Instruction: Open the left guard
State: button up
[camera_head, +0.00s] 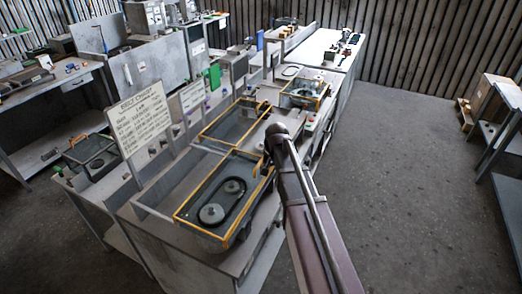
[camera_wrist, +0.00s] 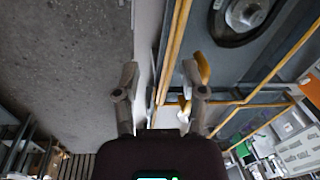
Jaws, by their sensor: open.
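A guard with a yellow-edged frame (camera_head: 183,217) covers a grey housing on the near bench in the head view, with two pulleys (camera_head: 212,213) and a belt visible inside. A second yellow-edged guard (camera_head: 209,134) lies behind it. No label shows which is the left guard. My gripper (camera_head: 268,163) is at the near guard's far right corner. In the wrist view my gripper (camera_wrist: 160,95) is open, its fingers apart. A yellow handle-like piece (camera_wrist: 203,67) is beside the right finger, partly hidden by it; I cannot tell whether they touch. Yellow frame bars (camera_wrist: 174,50) run between and beyond the fingers.
A white sign board (camera_head: 140,117) stands behind the near guard. A smaller yellow-framed unit (camera_head: 303,88) sits farther along the bench. A side bench (camera_head: 85,125) stands at left and a shelf (camera_head: 507,190) at the right edge. Open floor (camera_head: 425,180) lies right of the benches.

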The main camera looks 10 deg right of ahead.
notch_tip(320, 180, up, 11)
jog(key=m+p, duration=0.2)
jog(key=p, duration=0.7)
send_over(260, 162)
jog(key=s+d, duration=0.2)
jog(key=shift+w+d, duration=0.1)
jog(key=shift+d, duration=0.1)
jog(key=shift+f, duration=0.15)
jog(key=f+b, duration=0.4)
jog(key=w+a+f+b, duration=0.1)
jog(key=f+b, duration=0.4)
jog(key=a+f+b, duration=0.1)
jog(key=f+b, duration=0.3)
jog(key=shift+w+a+f, duration=0.15)
jog(key=shift+w, duration=0.1)
grip_shut()
jog(key=shift+d, duration=0.3)
jog(key=shift+a+t, duration=0.2)
jog(key=shift+t, duration=0.1)
jog(key=shift+w, duration=0.15)
